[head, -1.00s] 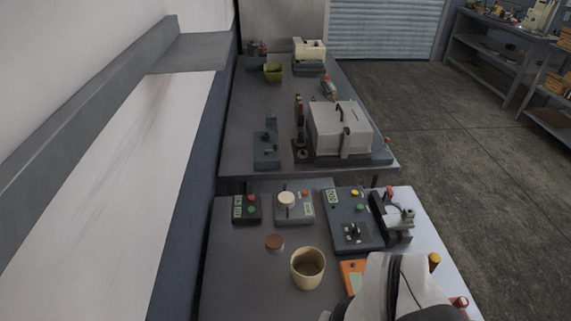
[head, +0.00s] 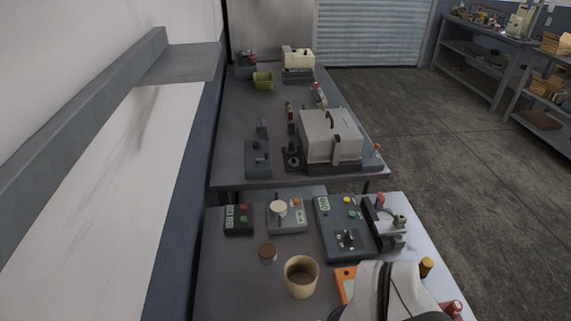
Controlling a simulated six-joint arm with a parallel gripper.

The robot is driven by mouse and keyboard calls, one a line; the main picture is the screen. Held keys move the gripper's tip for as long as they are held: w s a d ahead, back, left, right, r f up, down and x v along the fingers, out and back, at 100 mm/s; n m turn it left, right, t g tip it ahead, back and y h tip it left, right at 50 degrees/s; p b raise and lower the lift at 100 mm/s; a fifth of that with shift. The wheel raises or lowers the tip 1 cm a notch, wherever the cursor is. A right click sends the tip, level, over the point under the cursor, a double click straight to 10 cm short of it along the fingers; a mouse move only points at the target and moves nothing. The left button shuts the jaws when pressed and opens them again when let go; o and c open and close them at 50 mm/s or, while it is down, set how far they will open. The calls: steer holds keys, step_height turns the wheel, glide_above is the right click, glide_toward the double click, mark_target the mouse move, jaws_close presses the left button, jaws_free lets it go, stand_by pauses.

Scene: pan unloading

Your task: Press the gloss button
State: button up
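No label reading "gloss" can be made out, so I cannot tell which button it is. An orange handheld device with a pale face (head: 345,281) lies near the front, partly hidden behind my arm. A dark grey instrument (head: 341,238) with a green display has a yellow and a green button on top. A small black box (head: 239,219) has a green display, a red and a green button. A grey unit (head: 287,215) with a round white plate has an orange button. My white and black arm link shows at the bottom; my gripper itself is not visible.
A yellow-topped post (head: 426,267) and red knob are beside my arm. A large grey box (head: 330,137) occupies the far table.

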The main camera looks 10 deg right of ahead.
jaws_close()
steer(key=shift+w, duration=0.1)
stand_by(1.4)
